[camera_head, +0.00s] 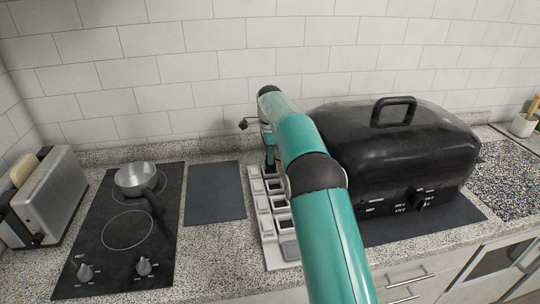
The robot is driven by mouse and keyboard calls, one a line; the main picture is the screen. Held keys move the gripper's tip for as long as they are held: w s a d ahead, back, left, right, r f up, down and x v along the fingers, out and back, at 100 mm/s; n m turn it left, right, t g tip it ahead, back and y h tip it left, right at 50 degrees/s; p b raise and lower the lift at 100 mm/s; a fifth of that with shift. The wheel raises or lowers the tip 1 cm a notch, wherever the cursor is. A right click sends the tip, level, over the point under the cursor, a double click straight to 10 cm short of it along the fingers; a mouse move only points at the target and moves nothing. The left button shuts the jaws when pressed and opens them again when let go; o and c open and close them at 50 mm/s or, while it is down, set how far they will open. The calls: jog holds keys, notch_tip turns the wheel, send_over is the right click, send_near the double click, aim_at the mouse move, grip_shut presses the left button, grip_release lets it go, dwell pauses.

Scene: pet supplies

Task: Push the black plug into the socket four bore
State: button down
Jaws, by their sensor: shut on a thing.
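A pale socket strip (265,236) with a column of dark-topped sockets lies on the counter in the middle, running from front to back. Its lettering is too small to read surely, so I cannot tell which one is socket four. My gripper (270,163) points down at the far end of the strip, partly hidden by my teal arm. It is shut on a small dark thing, taken to be the black plug, which hardly shows against the dark fingers. I cannot tell whether the plug touches a bore.
A large black roaster (400,150) stands close to the right of my arm. A dark mat (215,192) lies left of the strip. Further left are a hob (95,255) with a small pan (136,178) and a toaster (50,200). A tiled wall (190,70) closes the back.

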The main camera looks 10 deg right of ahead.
jog(key=shift+f, duration=1.5)
jog(key=c, duration=1.3)
grip_release()
jog(key=shift+c, duration=0.2)
notch_tip(320, 180, up, 13)
jog(key=s+r+n+t, duration=0.2)
jog(key=s+r+n, duration=0.3)
jog(key=s+r, duration=0.5)
jog(key=s+r+n+t, duration=0.15)
jog(key=s+n, duration=0.75)
jog(key=s, duration=1.5)
jog(key=s+f+n+t, duration=0.2)
jog(key=s+f+n, duration=0.2)
jog(key=s+f, duration=0.6)
jog(key=shift+s, duration=0.95)
